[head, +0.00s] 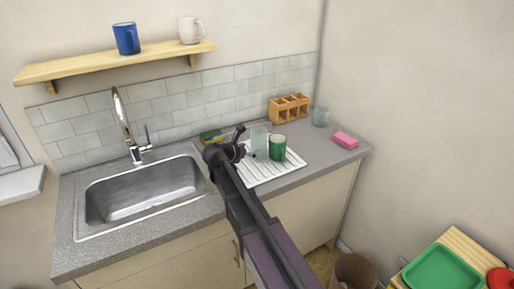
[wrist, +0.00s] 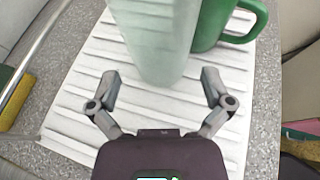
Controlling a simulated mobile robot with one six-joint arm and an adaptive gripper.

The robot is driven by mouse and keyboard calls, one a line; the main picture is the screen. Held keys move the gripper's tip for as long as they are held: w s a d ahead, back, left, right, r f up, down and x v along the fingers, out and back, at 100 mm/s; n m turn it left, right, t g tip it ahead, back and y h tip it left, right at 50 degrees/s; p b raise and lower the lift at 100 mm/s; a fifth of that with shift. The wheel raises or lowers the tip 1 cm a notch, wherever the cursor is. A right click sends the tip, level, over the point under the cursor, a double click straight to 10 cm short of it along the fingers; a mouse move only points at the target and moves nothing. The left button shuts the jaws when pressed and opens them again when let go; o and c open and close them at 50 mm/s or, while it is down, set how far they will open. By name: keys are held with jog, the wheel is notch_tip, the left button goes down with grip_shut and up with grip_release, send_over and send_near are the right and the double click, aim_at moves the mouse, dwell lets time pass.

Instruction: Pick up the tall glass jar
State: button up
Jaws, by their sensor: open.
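The tall glass jar (wrist: 155,40) is pale, greenish and see-through. It stands on the white ribbed drying mat (wrist: 70,105), and in the head view it shows (head: 259,140) just right of my gripper (head: 240,143). In the wrist view my gripper (wrist: 160,88) is open. Its fingers are spread on either side of the jar's near, lower end, with no contact that I can see. The jar's top is cut off in the wrist view. Nothing is held.
A green mug (head: 278,147) stands close behind the jar on its right. A yellow-green sponge (head: 211,136) lies left of the mat. A wooden divided holder (head: 288,108), another glass (head: 320,116) and a pink sponge (head: 345,140) are farther right. The sink (head: 140,195) is at left.

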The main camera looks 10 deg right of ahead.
aim_at(254, 141)
jog(key=shift+b+x, duration=0.7)
jog(key=shift+x, duration=1.7)
jog(key=shift+d+r, duration=0.1)
jog(key=shift+r, duration=0.05)
jog(key=c, duration=1)
jog(key=shift+r, duration=0.2)
jog(key=shift+r+p, duration=1.55)
jog(key=shift+p, duration=0.25)
jog(key=shift+s+r, duration=0.15)
jog(key=shift+s, duration=0.05)
jog(key=s, duration=0.5)
jog(key=s+p, duration=0.1)
jog(key=s, duration=0.4)
jog(key=s+r, duration=0.1)
jog(key=s, duration=0.4)
jog(key=shift+s+r, duration=0.1)
jog(key=shift+s, duration=0.25)
